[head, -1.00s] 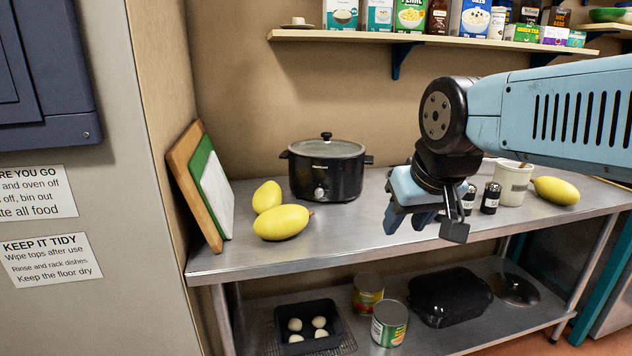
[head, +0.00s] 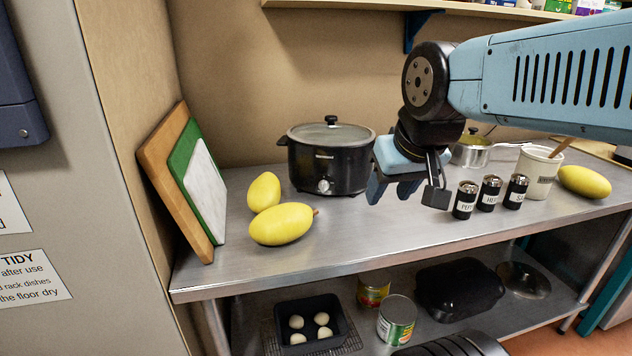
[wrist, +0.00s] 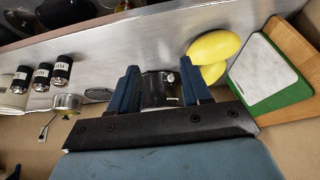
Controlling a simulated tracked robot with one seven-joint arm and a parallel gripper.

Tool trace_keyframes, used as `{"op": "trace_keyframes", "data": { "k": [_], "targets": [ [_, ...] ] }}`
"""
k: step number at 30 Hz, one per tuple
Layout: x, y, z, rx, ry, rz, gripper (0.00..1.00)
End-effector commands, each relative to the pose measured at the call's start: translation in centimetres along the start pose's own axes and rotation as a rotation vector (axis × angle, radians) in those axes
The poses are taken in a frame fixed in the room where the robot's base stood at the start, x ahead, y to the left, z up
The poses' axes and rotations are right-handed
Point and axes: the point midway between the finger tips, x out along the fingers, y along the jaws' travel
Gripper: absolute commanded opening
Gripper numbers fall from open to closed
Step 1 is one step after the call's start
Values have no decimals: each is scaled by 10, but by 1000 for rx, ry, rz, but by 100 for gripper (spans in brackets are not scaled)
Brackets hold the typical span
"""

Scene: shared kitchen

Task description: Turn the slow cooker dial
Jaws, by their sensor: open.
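The black slow cooker (head: 333,167) with a glass lid stands upright on the steel counter against the back wall. Its silver dial (head: 324,186) is low on its front face. My gripper (head: 395,190) is open and empty, in front and to the right of the cooker, above the counter, not touching it. In the wrist view, which is upside down, the cooker (wrist: 158,92) shows between the two open blue fingers (wrist: 163,88), some way beyond them. The dial shows there as a small light spot (wrist: 170,78). My gripper's body hides part of the cooker there.
Two yellow melons (head: 282,224) lie left of the cooker on the counter (head: 330,240). Cutting boards (head: 184,180) lean at the left wall. Black shakers (head: 489,193), a metal pot (head: 472,152) and a white crock (head: 538,172) stand right. A shelf (head: 450,8) runs above.

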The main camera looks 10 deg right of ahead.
Motion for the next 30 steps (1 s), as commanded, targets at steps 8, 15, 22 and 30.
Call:
{"op": "trace_keyframes", "data": {
  "k": [8,15,22,30],
  "targets": [
    [8,0,-33,-276,-21,-18,59],
    [35,4,-92,-802,-53,-40,59],
    [72,2,-146,-1321,-89,-57,59],
    [127,-9,-204,-1945,-147,-80,59]
  ]
}}
